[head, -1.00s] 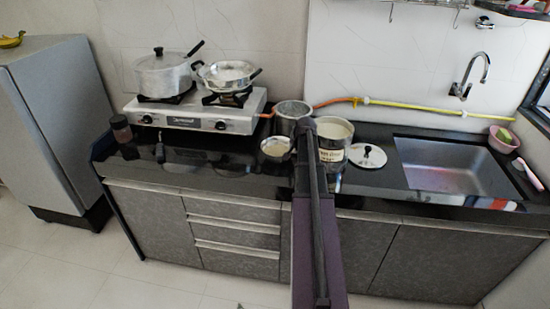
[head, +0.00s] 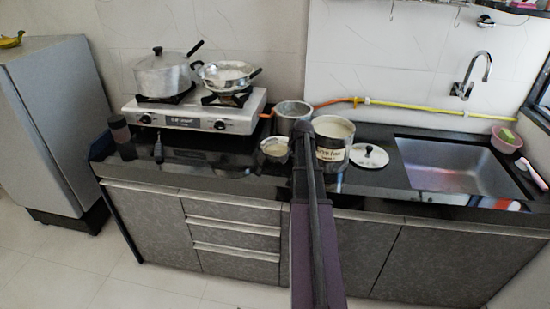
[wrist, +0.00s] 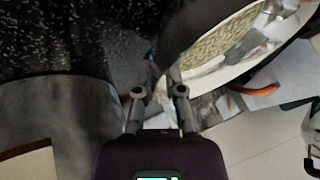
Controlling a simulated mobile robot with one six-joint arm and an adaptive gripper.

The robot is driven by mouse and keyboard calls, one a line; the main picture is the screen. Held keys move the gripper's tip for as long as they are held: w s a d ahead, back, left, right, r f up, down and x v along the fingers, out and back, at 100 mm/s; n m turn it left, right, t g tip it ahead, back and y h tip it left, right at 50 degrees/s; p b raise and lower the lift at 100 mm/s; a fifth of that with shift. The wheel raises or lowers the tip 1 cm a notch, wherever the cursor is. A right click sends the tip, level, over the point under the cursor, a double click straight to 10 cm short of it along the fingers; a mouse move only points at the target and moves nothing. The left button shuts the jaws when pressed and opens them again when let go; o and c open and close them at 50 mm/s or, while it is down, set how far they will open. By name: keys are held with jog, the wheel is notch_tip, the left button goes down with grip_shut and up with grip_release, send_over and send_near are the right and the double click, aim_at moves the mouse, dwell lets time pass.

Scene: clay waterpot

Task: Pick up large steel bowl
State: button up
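The steel vessel that best fits the large bowl (head: 335,152) stands on the dark counter just right of my arm in the head view. It is wide, open-topped and labelled, with pale contents. In the wrist view, a large round vessel (wrist: 196,22) with a pale rim and beige, grainy contents fills the upper right. I cannot be certain that it is the same one. My gripper (wrist: 161,78) is at this vessel's near lower edge. Its fingers lean inward, and the dark tips blur into the background. Whether they touch the rim is unclear. My arm hides the gripper in the head view.
A steel pot (head: 291,116) and a small bowl (head: 274,149) stand left of the large vessel. A lid (head: 369,157) lies right of it, before the sink (head: 455,172). The stove (head: 190,118) with two pans is further left. A yellow pipe (head: 430,110) runs along the wall.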

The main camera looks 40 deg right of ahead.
jog(key=shift+b+x, duration=0.65)
jog(key=shift+x, duration=0.5)
grip_shut()
jog(key=shift+r, duration=0.2)
notch_tip(320, 180, up, 4)
jog(key=p, duration=0.4)
jog(key=shift+f, duration=0.2)
jog(key=s+a, duration=0.2)
jog(key=s, duration=0.3)
jog(key=s+a, duration=0.2)
jog(key=s, duration=0.2)
jog(key=s+a+r+p, duration=0.1)
jog(key=s+a, duration=0.1)
jog(key=s, duration=0.3)
jog(key=shift+s+a, duration=0.3)
jog(key=shift+a, duration=0.1)
jog(key=shift+s, duration=0.1)
